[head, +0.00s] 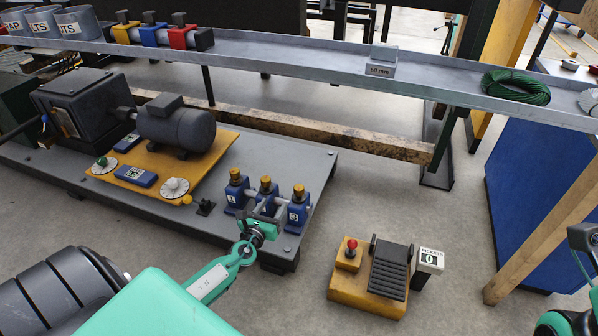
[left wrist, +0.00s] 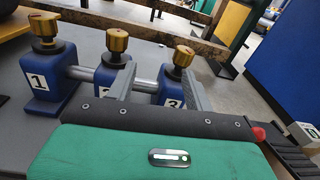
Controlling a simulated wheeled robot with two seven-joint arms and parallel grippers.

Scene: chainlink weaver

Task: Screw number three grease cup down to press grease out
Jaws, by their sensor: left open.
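The number three grease cup has a brass knurled cap (head: 299,191) on a blue block marked 3 (head: 299,212). It stands at the right end of a row of three such cups on a grey platform. In the left wrist view its cap (left wrist: 183,56) sits upright. My left gripper (head: 264,214) is open, just in front of the row and low beside the caps. In the left wrist view its fingers (left wrist: 160,74) point at the row, one on each side of block three, partly hiding it. Nothing is held.
Cups one (head: 235,177) and two (head: 265,184) stand close on the left, joined by a grey pipe. A motor (head: 178,128) sits on a yellow plate behind left. A pedal box with a red knob (head: 351,250) and counter showing 0 stands right. A metal shelf (head: 300,52) crosses the back.

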